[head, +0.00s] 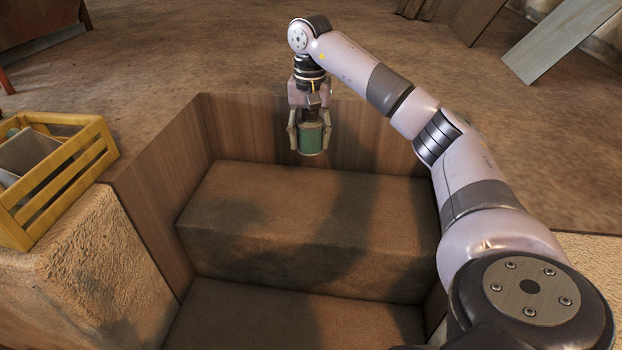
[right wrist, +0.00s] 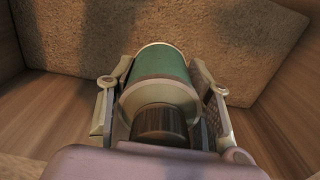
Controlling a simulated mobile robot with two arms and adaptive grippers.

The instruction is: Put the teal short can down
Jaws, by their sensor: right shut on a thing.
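The teal short can (head: 311,138) is a green-teal cylinder with pale rims. It hangs upright between the fingers of my right gripper (head: 311,137), which is shut on its sides. The can is in front of the back wooden wall of a sunken pit, above the raised earthen step. In the right wrist view the can (right wrist: 163,72) lies between both fingers of the gripper (right wrist: 165,95), with the brown step surface beyond it. Whether its underside touches anything is hard to tell; it looks held in the air. My left gripper is not in view.
The earthen step (head: 300,215) inside the pit has a bare top. Wooden walls (head: 160,190) line the pit. A yellow crate (head: 75,172) with flat items sits on the stone ledge (head: 85,265) at left. Planks (head: 560,40) lean at the far right.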

